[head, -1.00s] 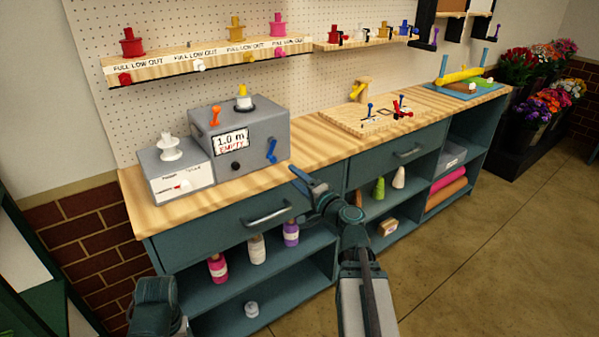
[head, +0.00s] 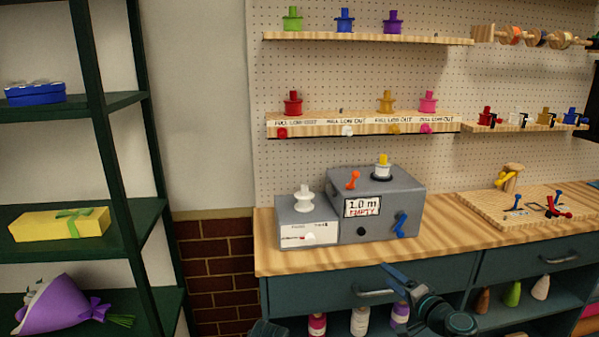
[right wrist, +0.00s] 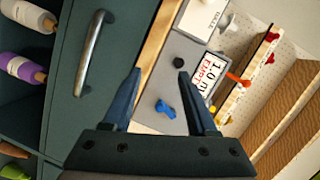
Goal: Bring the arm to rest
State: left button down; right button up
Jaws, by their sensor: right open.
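My right gripper (head: 400,278) is in front of the wooden workbench (head: 300,258), near its front edge and the drawer handle. In the right wrist view its two fingers (right wrist: 155,98) stand apart with nothing between them. Beyond them are the grey machine with the "1.0 m EMPTY" label (right wrist: 205,78) and its blue lever (right wrist: 165,109). In the head view that grey machine (head: 405,195) stands on the bench, clear of the gripper. Of my left arm, at most a dark piece shows at the bottom edge; its gripper is not visible.
A smaller grey box (head: 292,238) with a white spool stands beside the machine. A drawer handle (head: 376,293) sticks out near my right gripper. A dark green shelf (head: 140,218) with a yellow gift box (head: 60,224) and a purple-wrapped bouquet (head: 60,305) stands at left.

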jog(key=s+a+f+n+g+y, duration=0.1)
jog(key=s+a+f+n+g, duration=0.25)
jog(key=a, duration=0.35)
jog(key=s+a+f+n+g, duration=0.2)
jog(key=a+f+n+g, duration=0.1)
jog(key=a+f, duration=0.25)
jog(key=s+a+f+n+g+y, duration=0.1)
jog(key=s+a+f+n+g, duration=0.2)
jog(key=a, duration=0.5)
jog(key=s+f+n+g+h, duration=0.55)
jog(key=s+f+h, duration=0.2)
jog(key=s, duration=0.35)
notch_tip(320, 180, up, 15)
jog(key=p, duration=1.4)
jog(key=shift+a+r+m+g+h, duration=0.2)
jog(key=shift+m+g+h, duration=0.1)
jog(key=shift+h, duration=0.15)
jog(key=shift+f, duration=0.1)
